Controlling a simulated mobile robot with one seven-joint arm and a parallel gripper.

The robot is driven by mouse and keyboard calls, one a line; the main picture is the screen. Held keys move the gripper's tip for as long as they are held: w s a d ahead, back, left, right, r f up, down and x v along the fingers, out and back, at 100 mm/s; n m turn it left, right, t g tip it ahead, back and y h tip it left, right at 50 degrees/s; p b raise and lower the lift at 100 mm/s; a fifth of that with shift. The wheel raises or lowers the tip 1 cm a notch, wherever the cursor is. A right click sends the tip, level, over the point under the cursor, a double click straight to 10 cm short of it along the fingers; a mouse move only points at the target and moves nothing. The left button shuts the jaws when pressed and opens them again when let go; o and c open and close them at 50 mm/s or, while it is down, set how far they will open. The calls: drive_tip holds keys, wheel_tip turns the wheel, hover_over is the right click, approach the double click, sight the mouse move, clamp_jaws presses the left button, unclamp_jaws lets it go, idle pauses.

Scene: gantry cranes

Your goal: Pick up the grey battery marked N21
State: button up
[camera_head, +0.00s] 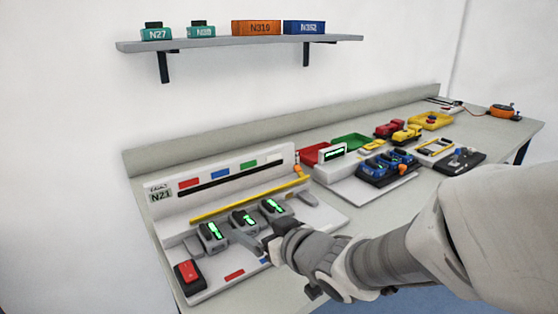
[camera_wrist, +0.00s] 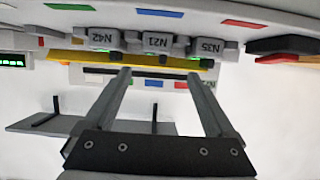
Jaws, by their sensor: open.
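The grey battery marked N21 (camera_wrist: 157,43) sits in the middle of a row of three grey batteries in the wrist view, where the picture is upside down. N42 (camera_wrist: 103,39) is to its left and N35 (camera_wrist: 203,47) to its right. In the head view the middle battery (camera_head: 243,222) shows a green display, but its marking is not readable there. My gripper (camera_wrist: 160,75) is open and empty, its two fingers apart on either side of the N21 battery's line. In the head view my gripper (camera_head: 256,243) is at the front of the row, partly hidden by my arm.
A rear panel carries an N21 sign (camera_head: 160,196). A yellow bar (camera_head: 248,200) runs behind the batteries. A red switch (camera_head: 189,272) stands front left. Right along the bench are a blue battery tray (camera_head: 385,167) and colored bins. A wall shelf (camera_head: 240,43) holds several marked blocks.

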sight(243, 217)
drive_tip(key=shift+w+a+p, duration=0.3)
drive_tip(key=shift+w+p, duration=0.1)
drive_tip(key=shift+p, duration=0.3)
drive_tip(key=shift+w+a+f+b, duration=0.3)
drive_tip(key=shift+w+a+f, duration=0.15)
drive_tip(key=shift+w+f, duration=0.2)
drive_tip(key=shift+d+b+x, duration=0.25)
drive_tip(key=shift+b+x, duration=0.55)
drive_tip(key=shift+x, duration=2.25)
drive_tip(key=shift+w, duration=0.2)
drive_tip(key=shift+r, duration=0.1)
clamp_jaws()
